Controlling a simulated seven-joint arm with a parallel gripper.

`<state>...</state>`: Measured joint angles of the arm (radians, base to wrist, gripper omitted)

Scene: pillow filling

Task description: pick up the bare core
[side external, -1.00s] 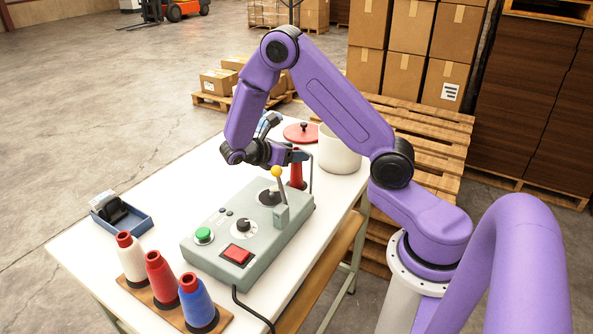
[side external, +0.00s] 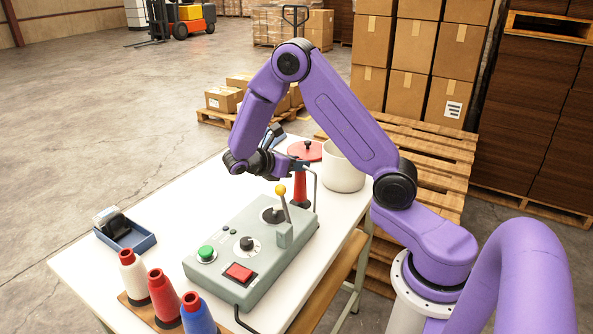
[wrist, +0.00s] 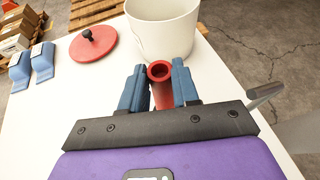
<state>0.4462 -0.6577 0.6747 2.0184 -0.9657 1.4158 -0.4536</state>
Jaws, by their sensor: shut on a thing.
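The bare core is a red, hollow tube with no thread on it (side external: 301,188). It stands upright behind the grey control box in the side view. My gripper (side external: 297,166) is shut on its upper part. In the wrist view the core's open round top (wrist: 160,71) shows between the two blue fingers of my gripper (wrist: 159,87). The core's lower end sits at or close to the white table (side external: 170,200); I cannot tell whether it touches.
The grey control box (side external: 225,268) with a yellow-knobbed lever (side external: 282,192) stands in front. A thin metal rod (side external: 315,186) is beside the core. Behind are a white pot (side external: 345,176) and red lid (wrist: 93,46). Wound cones (side external: 163,296) and a blue tray (side external: 138,240) are at left.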

